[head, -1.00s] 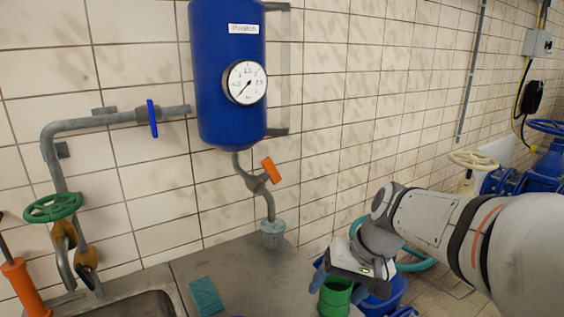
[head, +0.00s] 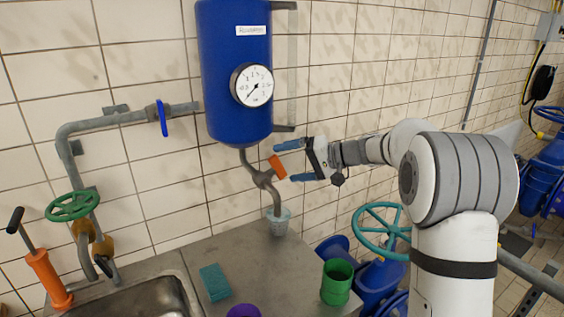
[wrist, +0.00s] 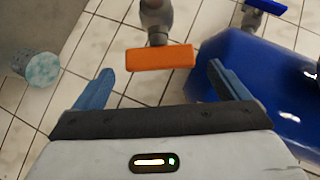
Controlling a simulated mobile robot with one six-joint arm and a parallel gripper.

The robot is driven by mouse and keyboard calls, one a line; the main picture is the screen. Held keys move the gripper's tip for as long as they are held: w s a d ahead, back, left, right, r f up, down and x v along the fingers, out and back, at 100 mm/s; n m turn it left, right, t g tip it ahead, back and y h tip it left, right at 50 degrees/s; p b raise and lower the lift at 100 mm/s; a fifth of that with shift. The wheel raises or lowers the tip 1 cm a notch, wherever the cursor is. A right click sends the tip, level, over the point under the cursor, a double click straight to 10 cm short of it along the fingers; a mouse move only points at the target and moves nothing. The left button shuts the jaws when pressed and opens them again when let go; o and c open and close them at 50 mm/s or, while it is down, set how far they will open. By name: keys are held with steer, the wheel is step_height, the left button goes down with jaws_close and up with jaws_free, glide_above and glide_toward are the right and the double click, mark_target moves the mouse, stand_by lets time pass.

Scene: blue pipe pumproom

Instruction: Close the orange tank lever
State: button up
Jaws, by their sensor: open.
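The orange tank lever (head: 278,167) sits on the grey pipe below the blue tank (head: 235,80). It is tilted, its upper end leaning left. My gripper (head: 283,162) is open, with its blue fingers pointing left at the lever, one above and one below it. In the wrist view the orange lever (wrist: 160,57) lies across the space between the two fingertips of my gripper (wrist: 162,75), just ahead of them. I see no contact. The valve body (wrist: 156,15) shows behind the lever.
A pale cup (head: 278,221) stands under the pipe outlet. A green cup (head: 337,282), a teal sponge (head: 214,282) and a purple object (head: 243,311) are on the counter (head: 262,262). A blue lever (head: 162,118) is on the left pipe. The tank hangs close above my gripper.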

mark_target(282, 166)
steer(key=shift+x, duration=1.5)
steer(key=shift+c, duration=0.4)
steer(key=c, duration=0.9)
steer(key=shift+f, duration=0.15)
